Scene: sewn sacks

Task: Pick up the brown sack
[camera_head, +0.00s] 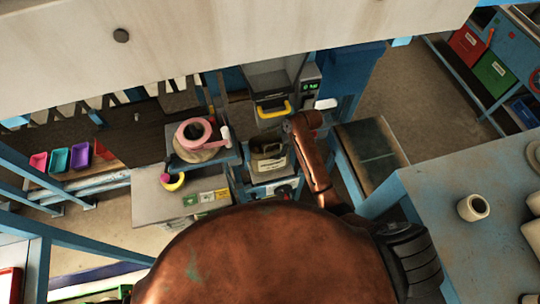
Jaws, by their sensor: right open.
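A brown sack (268,160) with a pale label on its front stands upright at the middle of the view, in a blue-framed station. Its top looks open. My right arm, copper-coloured, rises from the bottom and bends at the right of the sack. My right gripper (288,127) is small and dark at the arm's far end, just above and to the right of the sack. It is open and seems apart from the sack; its fingertips are hard to make out. My left gripper is not in view.
A machine with a yellow handle (273,109) stands behind the sack. A pink ring-shaped roll (194,133) sits on the left. A grey table (430,200) with a white roll (473,207) is at right. A pale beam (200,40) crosses the top.

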